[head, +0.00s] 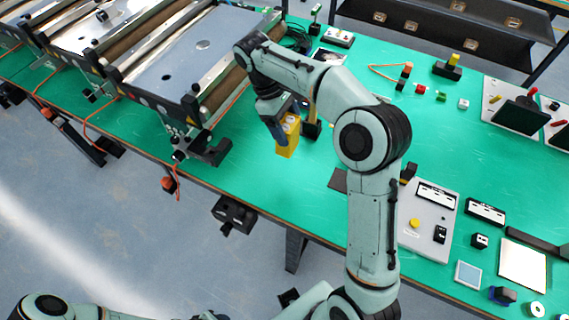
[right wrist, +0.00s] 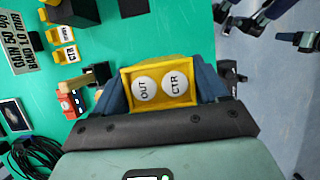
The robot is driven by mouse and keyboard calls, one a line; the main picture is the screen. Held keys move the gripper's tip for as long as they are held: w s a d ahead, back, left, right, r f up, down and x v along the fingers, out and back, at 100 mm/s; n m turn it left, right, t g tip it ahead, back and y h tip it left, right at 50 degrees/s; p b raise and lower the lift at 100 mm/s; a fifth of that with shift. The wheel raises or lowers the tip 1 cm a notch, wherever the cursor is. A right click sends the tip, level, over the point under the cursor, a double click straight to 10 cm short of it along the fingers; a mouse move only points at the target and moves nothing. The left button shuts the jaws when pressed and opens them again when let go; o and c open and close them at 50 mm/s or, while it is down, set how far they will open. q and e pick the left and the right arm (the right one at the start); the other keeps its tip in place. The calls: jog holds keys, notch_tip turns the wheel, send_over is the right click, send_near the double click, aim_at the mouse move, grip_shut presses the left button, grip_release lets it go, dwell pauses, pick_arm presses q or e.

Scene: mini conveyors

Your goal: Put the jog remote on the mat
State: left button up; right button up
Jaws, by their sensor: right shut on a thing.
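The jog remote (head: 288,137) is a yellow box with two round white buttons. In the right wrist view the remote (right wrist: 164,90) shows buttons marked OUT and CTR. My right gripper (head: 283,122) is shut on it, with blue fingers (right wrist: 164,86) on either side. The remote is at the front part of the green table; its height above the top is hard to tell. A dark flat square, which looks like the mat (head: 338,180), lies to the right of the remote and is partly hidden by my right arm. My left gripper is out of view.
Mini conveyors (head: 180,75) stand at the left, with a black bracket (head: 208,150) near the remote. A grey control panel (head: 428,215) lies right of my arm. Bare green table (head: 290,190) lies between the remote and the mat.

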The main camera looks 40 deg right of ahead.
notch_tip(320, 180, down, 8)
jog(key=shift+s+f+b, duration=0.1)
jog(key=shift+b, duration=0.45)
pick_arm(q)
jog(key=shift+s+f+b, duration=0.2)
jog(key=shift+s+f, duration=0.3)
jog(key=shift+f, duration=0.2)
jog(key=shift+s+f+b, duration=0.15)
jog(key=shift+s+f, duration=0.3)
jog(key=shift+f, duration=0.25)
pick_arm(e)
notch_tip(320, 180, down, 7)
jog(key=shift+r, duration=0.2)
jog(key=shift+f, duration=0.1)
jog(key=o, duration=1.2)
jog(key=shift+c, duration=0.2)
pick_arm(q)
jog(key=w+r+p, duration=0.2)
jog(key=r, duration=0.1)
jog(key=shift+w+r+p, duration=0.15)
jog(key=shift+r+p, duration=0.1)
jog(key=shift+p, duration=0.15)
pick_arm(e)
jog(key=v, duration=1.2)
jog(key=shift+a, duration=0.1)
